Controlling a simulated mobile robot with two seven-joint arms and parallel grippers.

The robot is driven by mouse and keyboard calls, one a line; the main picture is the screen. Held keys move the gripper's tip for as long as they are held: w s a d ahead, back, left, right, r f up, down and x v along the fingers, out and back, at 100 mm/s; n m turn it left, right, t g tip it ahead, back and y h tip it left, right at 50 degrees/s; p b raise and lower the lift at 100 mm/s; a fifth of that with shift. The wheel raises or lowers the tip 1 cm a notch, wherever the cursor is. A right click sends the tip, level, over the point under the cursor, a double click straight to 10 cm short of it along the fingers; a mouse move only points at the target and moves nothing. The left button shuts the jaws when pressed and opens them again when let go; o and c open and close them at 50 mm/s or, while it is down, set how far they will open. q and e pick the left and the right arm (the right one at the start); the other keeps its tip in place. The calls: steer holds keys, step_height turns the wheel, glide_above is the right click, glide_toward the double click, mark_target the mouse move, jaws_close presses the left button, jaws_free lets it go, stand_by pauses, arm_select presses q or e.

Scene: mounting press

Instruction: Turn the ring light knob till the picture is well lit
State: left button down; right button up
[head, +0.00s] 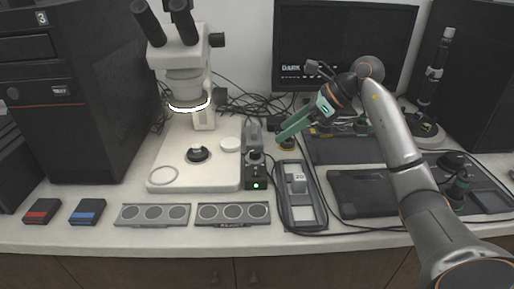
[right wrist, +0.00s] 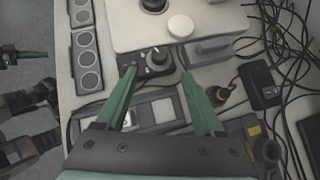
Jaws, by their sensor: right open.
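The ring light control box (head: 257,183) stands right of the microscope base, with a green lamp lit on its front. Its dark knob (head: 256,158) is on top; the knob also shows in the right wrist view (right wrist: 158,59), with a pale mark. The ring light (head: 189,106) glows white under the microscope head. The monitor (head: 345,45) is dark and shows "DARK". My right gripper (head: 281,139) is open and empty, its green fingers (right wrist: 159,76) apart, short of the knob and not touching it. Part of my left gripper (right wrist: 20,54) shows at the wrist view's left edge; its jaw state is unclear.
The microscope (head: 186,50) stands on a pale base (head: 200,140) left of the box. A grey tray (head: 303,212) with a block marked 20 lies right of it. A flask-like yellow-based item (head: 287,143) and loose cables (head: 245,97) lie behind. Sample holders (head: 232,213) lie in front.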

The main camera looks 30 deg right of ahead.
mark_target(255, 150)
steer(key=x, duration=1)
steer(key=shift+a, duration=0.1)
jaws_close()
